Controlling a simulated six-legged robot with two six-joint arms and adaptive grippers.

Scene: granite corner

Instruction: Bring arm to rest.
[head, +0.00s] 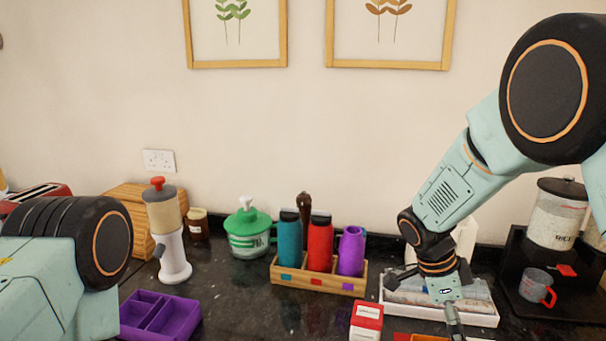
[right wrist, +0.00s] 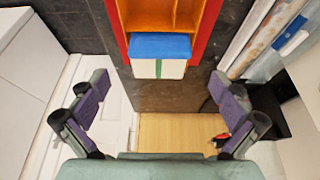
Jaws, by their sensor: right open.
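My right arm reaches in from the right in the head view. Its gripper (head: 454,322) points down at the bottom edge, in front of a white tray (head: 490,319); its fingertips are cut off there. In the right wrist view the right gripper (right wrist: 160,92) is open, its two fingers wide apart with nothing held between them. A blue-topped white box (right wrist: 160,54) lies beyond the gap, at the end of a red and orange tray (right wrist: 207,30). My left arm shows at the left of the head view, but its gripper is out of frame.
A wooden rack (head: 318,280) holds teal, red and purple bottles. A red-topped white box (head: 366,322) stands left of my right gripper. A purple tray (head: 160,318) and a grinder (head: 168,230) are near my left arm. A black stand with a rice jar (head: 556,213) is right.

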